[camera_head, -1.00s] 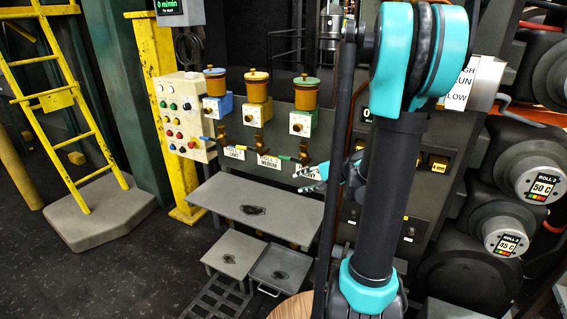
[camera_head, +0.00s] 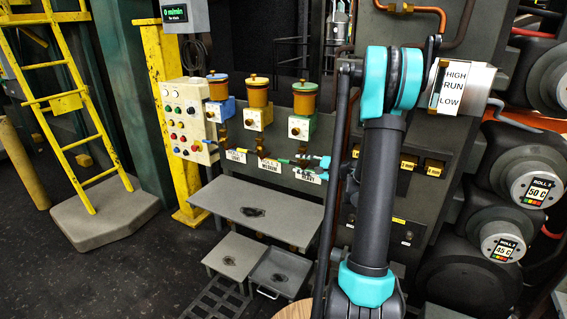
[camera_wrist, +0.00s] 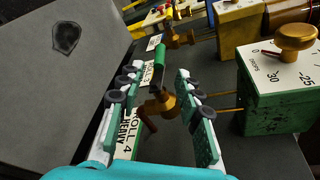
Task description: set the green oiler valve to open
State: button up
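The green oiler (camera_head: 304,98) is the rightmost of three oilers on the machine front, with a green box that shows large in the wrist view (camera_wrist: 270,95). Its valve has a brass body (camera_wrist: 160,105) and a lever with a green handle (camera_wrist: 159,57), pointing away from the wrist camera. My gripper (camera_wrist: 157,75) is open, with one finger on each side of the lever. No contact with the lever is clear. In the head view my gripper (camera_head: 316,162) is small at the green oiler's valve, partly hidden by my arm.
A yellow oiler (camera_head: 257,103) and a blue oiler (camera_head: 218,97) stand to the left with their own valves. A label plate reading HEAVY (camera_head: 307,175) is below the valve. A grey ledge (camera_head: 230,213) lies below. A button panel (camera_head: 187,120) is further left.

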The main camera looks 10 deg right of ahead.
aim_at(288, 162)
jog(key=x, duration=0.9)
jog(key=shift+w+a+f, duration=0.1)
jog(key=shift+w+a, duration=0.05)
grip_shut()
